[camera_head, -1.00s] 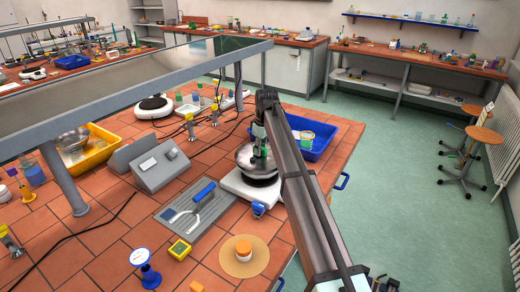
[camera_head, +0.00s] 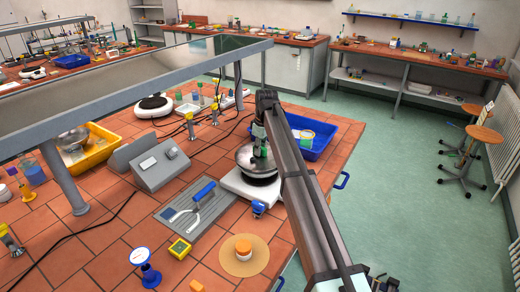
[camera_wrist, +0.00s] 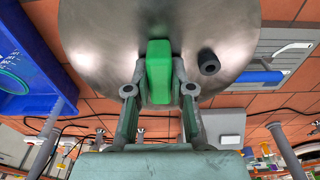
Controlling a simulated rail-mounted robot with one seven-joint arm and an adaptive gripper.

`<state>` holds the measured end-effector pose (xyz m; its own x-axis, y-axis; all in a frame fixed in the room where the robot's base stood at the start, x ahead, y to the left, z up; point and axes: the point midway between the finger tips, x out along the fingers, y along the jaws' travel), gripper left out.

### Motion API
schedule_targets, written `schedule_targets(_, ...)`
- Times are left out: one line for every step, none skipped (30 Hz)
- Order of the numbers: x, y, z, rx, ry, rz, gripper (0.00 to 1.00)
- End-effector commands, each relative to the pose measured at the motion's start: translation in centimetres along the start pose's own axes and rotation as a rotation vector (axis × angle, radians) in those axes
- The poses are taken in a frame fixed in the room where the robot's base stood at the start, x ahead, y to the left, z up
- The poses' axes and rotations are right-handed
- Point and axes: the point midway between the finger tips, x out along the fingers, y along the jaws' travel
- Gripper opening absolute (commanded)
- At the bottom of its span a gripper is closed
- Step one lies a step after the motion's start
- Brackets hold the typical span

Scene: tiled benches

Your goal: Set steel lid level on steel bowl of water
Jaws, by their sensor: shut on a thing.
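The steel lid (camera_head: 245,156) is a shiny round disc above the white hot plate (camera_head: 249,190) in the head view. It fills the top of the wrist view (camera_wrist: 110,40), with a green grip block (camera_wrist: 159,70) and a small black knob (camera_wrist: 208,62). My gripper (camera_head: 260,150) is shut on the green block; its two fingers (camera_wrist: 159,91) show on either side of it in the wrist view. The steel bowl under the lid is mostly hidden, so I cannot tell whether the lid touches its rim. The water is not visible.
A blue tray (camera_head: 326,145) stands behind the arm. A grey mat (camera_head: 180,212) with a blue-handled tool lies left of the hot plate. A grey control box (camera_head: 161,165) stands further left. A yellow tray (camera_head: 97,156) holds another steel bowl (camera_head: 73,138). An orange-lidded jar (camera_head: 243,247) stands in front.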

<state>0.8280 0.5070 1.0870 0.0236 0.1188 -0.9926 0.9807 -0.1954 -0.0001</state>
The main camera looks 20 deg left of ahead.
Motion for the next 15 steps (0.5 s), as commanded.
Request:
schedule_targets(-0.02,0.00,0.00,0.000,0.000,0.000,0.00)
schedule_targets(-0.01,0.00,0.00,0.000,0.000,0.000,0.00)
schedule_targets(0.01,0.00,0.00,0.000,0.000,0.000,0.00)
schedule_targets(0.03,0.00,0.00,0.000,0.000,0.000,0.00)
schedule_targets(0.06,0.00,0.01,0.000,0.000,0.000,0.00)
schedule_targets(0.11,0.00,0.01,0.000,0.000,0.000,0.00)
schedule_targets(0.16,0.00,0.02,0.000,0.000,0.000,0.00)
schedule_targets(0.21,0.00,0.02,0.000,0.000,0.000,0.00)
schedule_targets(0.28,0.00,0.04,0.000,0.000,0.000,0.00)
schedule_targets(0.34,0.00,0.04,0.000,0.000,0.000,0.00)
schedule_targets(0.39,0.00,0.05,0.000,0.000,0.000,0.00)
schedule_targets(0.46,0.00,0.06,0.000,0.000,0.000,0.00)
schedule_targets(0.51,0.00,0.06,0.000,0.000,0.000,0.00)
schedule_targets(0.57,0.00,0.07,0.000,0.000,0.000,0.00)
schedule_targets(0.64,0.00,0.08,0.000,0.000,0.000,0.00)
